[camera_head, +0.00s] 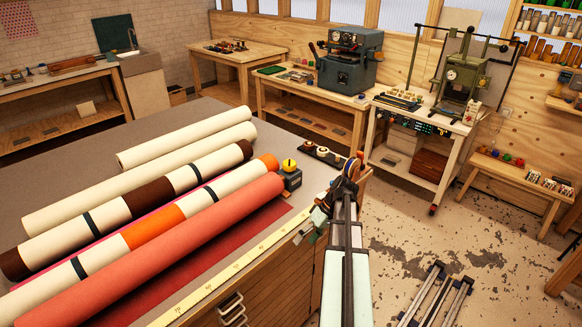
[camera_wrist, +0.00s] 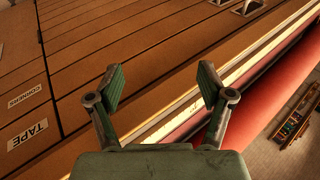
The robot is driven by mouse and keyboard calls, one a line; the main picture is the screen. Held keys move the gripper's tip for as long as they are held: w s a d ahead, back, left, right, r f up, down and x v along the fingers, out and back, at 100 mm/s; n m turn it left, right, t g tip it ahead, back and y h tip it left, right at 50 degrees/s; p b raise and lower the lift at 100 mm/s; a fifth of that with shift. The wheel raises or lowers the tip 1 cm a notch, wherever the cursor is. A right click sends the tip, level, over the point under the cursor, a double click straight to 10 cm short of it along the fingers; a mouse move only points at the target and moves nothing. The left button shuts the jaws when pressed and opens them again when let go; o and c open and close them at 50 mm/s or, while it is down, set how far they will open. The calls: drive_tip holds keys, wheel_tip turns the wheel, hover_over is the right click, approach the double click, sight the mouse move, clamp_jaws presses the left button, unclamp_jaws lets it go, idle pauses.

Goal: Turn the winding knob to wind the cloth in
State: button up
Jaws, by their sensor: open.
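The winding knob (camera_head: 289,163) is yellow and sits on a small dark box at the right end of the rolls, near the table's right edge. Red cloth (camera_head: 215,252) lies flat on the table in front of a thick coral roll (camera_head: 160,248). The coral roll also shows at the right of the wrist view (camera_wrist: 262,92). My gripper (camera_wrist: 160,78) is open and empty, its two fingers wide apart over the table's front edge. In the head view my gripper (camera_head: 312,222) is beside that edge, nearer the camera than the knob and apart from it. The knob is not visible in the wrist view.
Cream, brown and orange-banded rolls (camera_head: 130,205) lie behind the coral one. A yellow measuring strip (camera_head: 225,273) runs along the table's front edge. Labelled wooden drawers (camera_wrist: 65,100) are below it. A dark tray of small parts (camera_head: 323,154) lies beyond the knob.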

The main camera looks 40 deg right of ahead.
sight(290, 163)
drive_tip(key=w+d+r+n+t+b, duration=0.1)
drive_tip(key=w+d+r, duration=0.1)
drive_tip(key=d+r, duration=0.2)
drive_tip(key=w+d+r+n+t+h+b, duration=0.1)
drive_tip(key=w+d+r, duration=0.2)
drive_tip(key=d, duration=0.1)
drive_tip(key=w+d+r+t+b, duration=0.1)
drive_tip(key=w+d+r, duration=0.2)
drive_tip(key=d+r, duration=0.1)
drive_tip(key=shift+w+d+r+n+h, duration=0.1)
drive_tip(key=shift+w+r+n+h, duration=0.2)
drive_tip(key=shift+n, duration=0.1)
drive_tip(key=w+d+r+n+t+h+b, duration=0.1)
drive_tip(key=w+d+r+n+t+b, duration=0.35)
drive_tip(key=r, duration=0.85)
drive_tip(key=shift+m+g, duration=0.65)
drive_tip(key=shift+m, duration=0.2)
drive_tip(key=p+x, duration=0.2)
drive_tip(key=x, duration=0.3)
drive_tip(key=d+p+x, duration=0.1)
drive_tip(key=p+x, duration=0.1)
drive_tip(key=x, duration=0.4)
drive_tip(key=w+d+p+x, duration=0.1)
drive_tip(key=p+x, duration=0.2)
drive_tip(key=x, duration=0.3)
drive_tip(key=shift+w+f, duration=0.2)
drive_tip(key=shift+f, duration=0.1)
drive_tip(key=c, duration=1.2)
